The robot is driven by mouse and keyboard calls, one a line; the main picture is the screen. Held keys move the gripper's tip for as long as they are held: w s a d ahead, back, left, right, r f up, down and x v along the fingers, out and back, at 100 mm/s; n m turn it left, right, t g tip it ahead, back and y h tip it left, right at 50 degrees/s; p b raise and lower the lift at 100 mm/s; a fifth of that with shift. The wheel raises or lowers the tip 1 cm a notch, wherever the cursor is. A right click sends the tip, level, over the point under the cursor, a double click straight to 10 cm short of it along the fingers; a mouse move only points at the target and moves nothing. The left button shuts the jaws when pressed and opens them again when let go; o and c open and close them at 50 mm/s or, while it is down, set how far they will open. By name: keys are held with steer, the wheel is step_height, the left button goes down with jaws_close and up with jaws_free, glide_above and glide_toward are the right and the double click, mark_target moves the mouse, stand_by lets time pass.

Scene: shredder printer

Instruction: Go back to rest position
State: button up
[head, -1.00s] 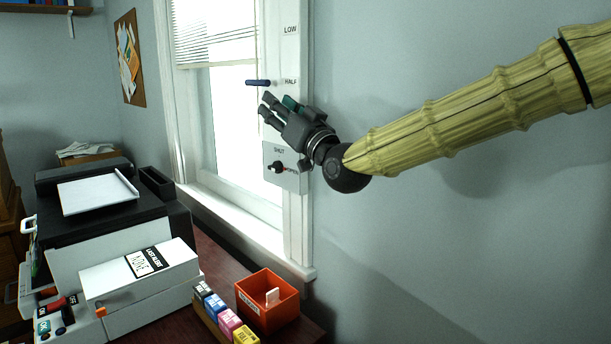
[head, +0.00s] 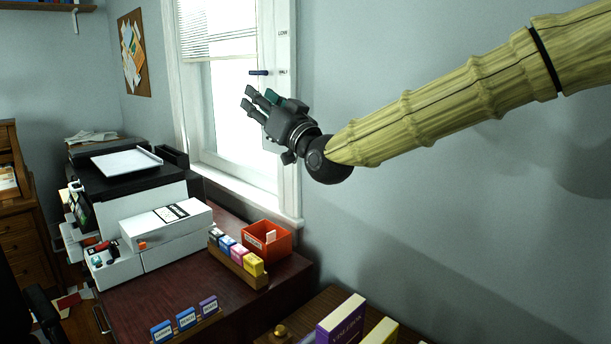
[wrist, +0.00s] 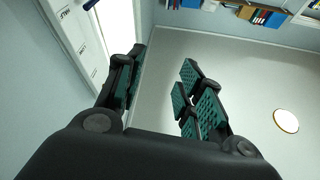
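My gripper (head: 262,104) is raised in front of the window frame in the head view, at the end of my yellow-sleeved arm. In the wrist view my gripper (wrist: 158,88) has its fingers spread apart with nothing between them. A blue lever (head: 259,72) sticks out from the white panel beside the window, level with the HALF label (head: 283,72). The lever (wrist: 90,4) also shows at the top of the wrist view. In the head view the fingers are apart from the lever, below and nearer the camera.
A printer (head: 130,170) and a white box (head: 166,222) stand on the dark desk (head: 190,300). Ink boxes (head: 238,255) and an orange bin (head: 266,241) sit at its right end. Books (head: 342,318) stand in the foreground. The wall right of the arm is bare.

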step_height(320, 180, down, 27)
steer(key=s+a+m+g+h+p, duration=0.2)
steer(key=g+h, duration=0.1)
steer(key=s+d+f+g+h+p, duration=0.1)
steer(key=s+f+g, duration=0.1)
steer(key=s+f, duration=0.45)
steer(key=s+d+f+m+g+h+p, duration=0.1)
steer(key=s+d+f+h+p, duration=0.15)
steer(key=f, duration=0.65)
steer(key=s+d+f+g+p, duration=0.1)
steer(key=s+f+g, duration=0.1)
steer(key=s+f, duration=0.45)
steer(key=s+d+f+m+g+h+p, duration=0.1)
steer(key=s+d+f+g+h+p, duration=0.45)
steer(key=s+d+f, duration=0.75)
steer(key=s+d+m+g+h+p, duration=0.2)
steer(key=s+d+p, duration=0.5)
steer(key=s+d, duration=0.9)
steer(key=shift+s+d+f+g+h+p, duration=0.2)
steer(key=shift+s+f+g+h+p, duration=0.1)
steer(key=shift+s+f+g, duration=0.25)
